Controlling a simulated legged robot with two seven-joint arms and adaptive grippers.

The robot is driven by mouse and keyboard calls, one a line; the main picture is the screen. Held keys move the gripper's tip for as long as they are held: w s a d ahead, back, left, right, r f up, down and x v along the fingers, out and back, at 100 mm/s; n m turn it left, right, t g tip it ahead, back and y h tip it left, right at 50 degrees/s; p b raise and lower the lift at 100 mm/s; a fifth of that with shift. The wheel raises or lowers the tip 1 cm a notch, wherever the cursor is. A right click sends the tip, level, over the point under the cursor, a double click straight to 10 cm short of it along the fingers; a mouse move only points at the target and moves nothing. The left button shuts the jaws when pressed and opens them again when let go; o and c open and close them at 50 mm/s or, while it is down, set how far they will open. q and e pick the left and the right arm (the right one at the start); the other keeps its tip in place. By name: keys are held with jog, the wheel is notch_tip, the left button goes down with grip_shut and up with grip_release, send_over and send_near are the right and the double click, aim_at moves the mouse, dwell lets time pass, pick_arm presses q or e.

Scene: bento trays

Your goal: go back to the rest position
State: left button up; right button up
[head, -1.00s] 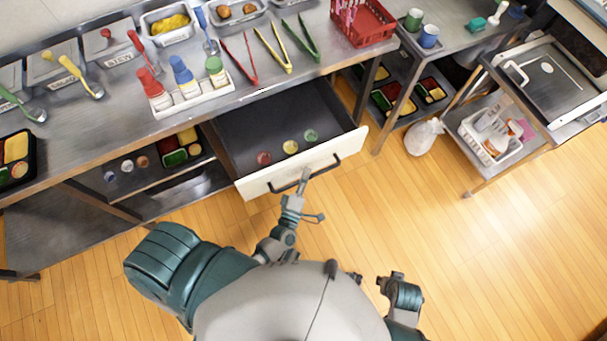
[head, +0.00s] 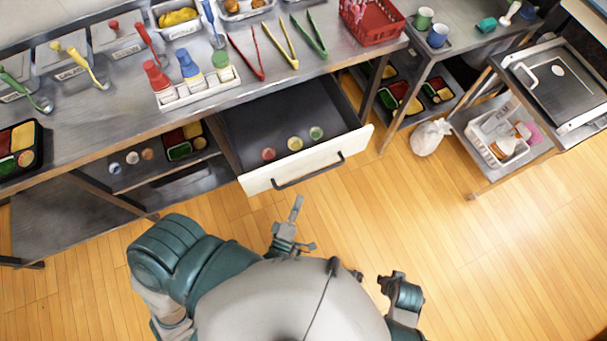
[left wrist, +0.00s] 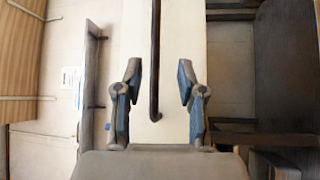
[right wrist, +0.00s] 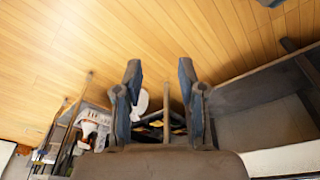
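My left gripper (head: 298,203) is in front of the open drawer, apart from the drawer's dark handle (head: 307,172). In the left wrist view its two fingers (left wrist: 158,95) are spread and empty, with the handle (left wrist: 155,60) beyond them against the white drawer front (left wrist: 178,35). In the right wrist view my right gripper (right wrist: 160,90) is open and empty, pointing over the wooden floor. Part of my right arm shows low in the head view, but I cannot make out its fingers there.
The white-fronted drawer (head: 250,183) stands pulled out below the steel counter (head: 120,123), with red, yellow and green round items inside. A cart (head: 497,172) and a white bag (head: 430,136) stand at the right. The wooden floor (head: 400,220) between is clear.

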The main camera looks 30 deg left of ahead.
pick_arm(q)
jog(key=shift+s+d+f, duration=0.1)
jog(key=shift+s+d, duration=0.05)
jog(key=shift+s, duration=0.55)
jog(key=d+f+m+g+h+p, duration=0.2)
jog(key=f+m+g+h, duration=0.15)
jog(key=f+m, duration=0.25)
jog(key=d+f+m+g+h+p, duration=0.1)
jog(key=f+m+g+h+p, duration=0.1)
jog(key=f+m+g, duration=0.4)
jog(key=s+a+f+m+g+y+p, duration=0.2)
jog(key=s+a+f+m+g+y, duration=0.2)
jog(key=s+a+f+m+g, duration=0.3)
jog(key=s+a+f+g, duration=0.1)
jog(key=s+a+f, duration=0.1)
jog(key=s, duration=0.3)
jog(key=shift+a+f, duration=0.35)
jog(key=shift+f, duration=0.3)
pick_arm(e)
jog(key=s+f, duration=0.4)
jog(key=f, duration=1.2)
jog(key=shift+d+f+g, duration=0.2)
jog(key=shift+g, duration=0.1)
